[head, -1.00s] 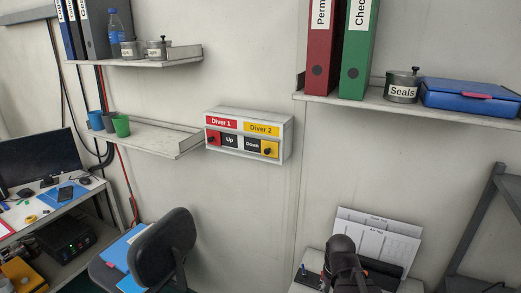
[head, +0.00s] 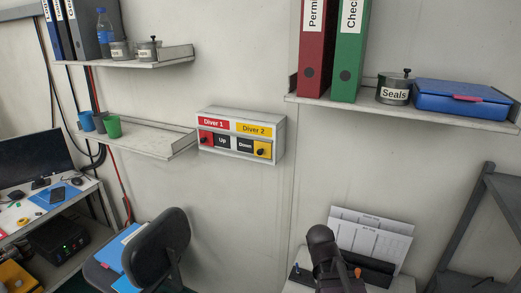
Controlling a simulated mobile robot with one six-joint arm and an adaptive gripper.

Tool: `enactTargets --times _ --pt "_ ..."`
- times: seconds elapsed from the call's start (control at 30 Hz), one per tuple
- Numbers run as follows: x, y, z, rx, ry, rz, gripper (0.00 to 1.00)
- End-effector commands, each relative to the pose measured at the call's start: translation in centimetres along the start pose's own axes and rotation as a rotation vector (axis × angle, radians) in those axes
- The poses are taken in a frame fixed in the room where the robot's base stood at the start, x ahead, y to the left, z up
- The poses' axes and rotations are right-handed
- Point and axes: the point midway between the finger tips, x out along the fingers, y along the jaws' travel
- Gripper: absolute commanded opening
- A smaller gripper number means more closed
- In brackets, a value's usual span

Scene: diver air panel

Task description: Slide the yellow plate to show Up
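A white panel box (head: 281,140) is fixed to the wall in the middle of the head view. It has a red Diver 1 label (head: 214,123) and a yellow Diver 2 label (head: 254,130). Under the yellow label, the yellow plate (head: 267,147) with a black knob sits at the right end, and the word Down (head: 245,144) shows just left of it. Under the red label, a red plate (head: 203,136) with a black knob sits at the left end, with the word Up (head: 222,141) to its right. My dark arm rises at the bottom, below and right of the panel; no gripper fingers show.
A low shelf (head: 168,148) with cups juts out left of the panel. A higher shelf (head: 470,119) at right holds binders, a Seals pot (head: 393,89) and a blue case (head: 462,98). A chair (head: 158,245) stands below left. The wall directly below the panel is clear.

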Motion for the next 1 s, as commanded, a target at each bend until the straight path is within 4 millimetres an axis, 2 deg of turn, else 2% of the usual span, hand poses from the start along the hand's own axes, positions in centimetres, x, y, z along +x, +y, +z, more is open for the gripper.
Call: enactTargets --times 0.03,0.27,0.47,0.67,0.8,1.0 --pt "-1.4 0.1 -1.0 -0.082 0.012 0.054 0.65" --pt "-6.5 0.2 -5.7 -0.524 0.043 0.369 0.65" --pt "-12.5 -1.0 -10.1 -0.913 0.020 0.665 0.65" --pt "-19.6 -4.0 -14.3 -1.284 -0.059 0.983 0.65" --pt "-24.9 -7.0 -16.8 -1.515 -0.153 1.214 0.65" --pt "-30.9 -11.3 -19.0 -1.739 -0.305 1.486 0.65"
